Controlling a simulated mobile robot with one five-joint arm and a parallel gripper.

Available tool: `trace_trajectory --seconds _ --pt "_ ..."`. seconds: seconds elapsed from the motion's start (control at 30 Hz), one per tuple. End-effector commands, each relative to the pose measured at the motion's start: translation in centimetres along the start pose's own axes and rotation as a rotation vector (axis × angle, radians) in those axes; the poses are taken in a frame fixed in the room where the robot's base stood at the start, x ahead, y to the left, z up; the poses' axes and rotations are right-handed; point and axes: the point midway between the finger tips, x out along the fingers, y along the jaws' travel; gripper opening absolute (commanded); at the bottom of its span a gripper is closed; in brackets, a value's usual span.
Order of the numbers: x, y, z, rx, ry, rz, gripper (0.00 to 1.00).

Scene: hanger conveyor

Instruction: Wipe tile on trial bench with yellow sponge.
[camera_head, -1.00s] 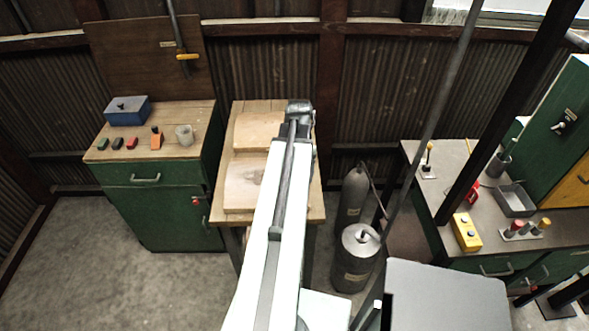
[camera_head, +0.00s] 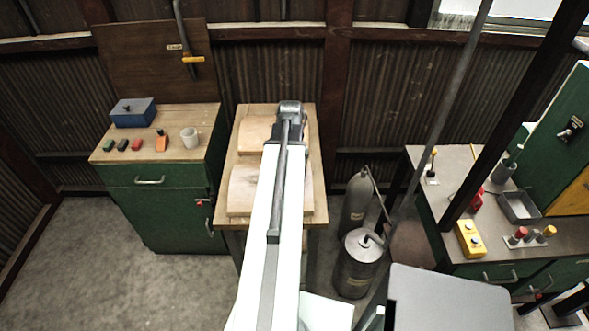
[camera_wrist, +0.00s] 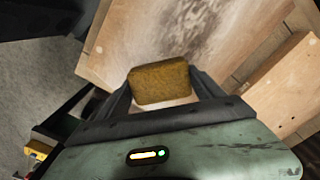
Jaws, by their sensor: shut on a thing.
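My gripper (camera_wrist: 160,92) is shut on the yellow sponge (camera_wrist: 160,82) in the wrist view, with a finger on each side of it. Past the sponge lies a light tile (camera_wrist: 130,45) with a dark smudge; whether the sponge touches it I cannot tell. In the head view two pale tiles lie on the wooden trial bench, the near tile (camera_head: 243,188) and the far tile (camera_head: 255,133). The bench top (camera_head: 245,108) shows around them. My arm covers their right parts and hides the gripper and sponge there.
A green cabinet (camera_head: 160,175) at left bears a blue box (camera_head: 132,112), a white cup (camera_head: 189,137) and several small blocks. Gas cylinders (camera_head: 356,255) stand right of the bench. A right workbench (camera_head: 445,190) holds a yellow button box (camera_head: 468,238) and a metal tray (camera_head: 519,207).

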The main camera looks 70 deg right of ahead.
Motion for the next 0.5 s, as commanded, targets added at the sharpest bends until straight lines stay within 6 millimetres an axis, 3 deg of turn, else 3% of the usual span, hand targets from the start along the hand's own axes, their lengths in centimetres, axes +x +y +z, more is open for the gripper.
trace_trajectory --seconds 0.5 --pt "0.3 -2.7 2.5 0.000 -0.001 -0.001 0.44"
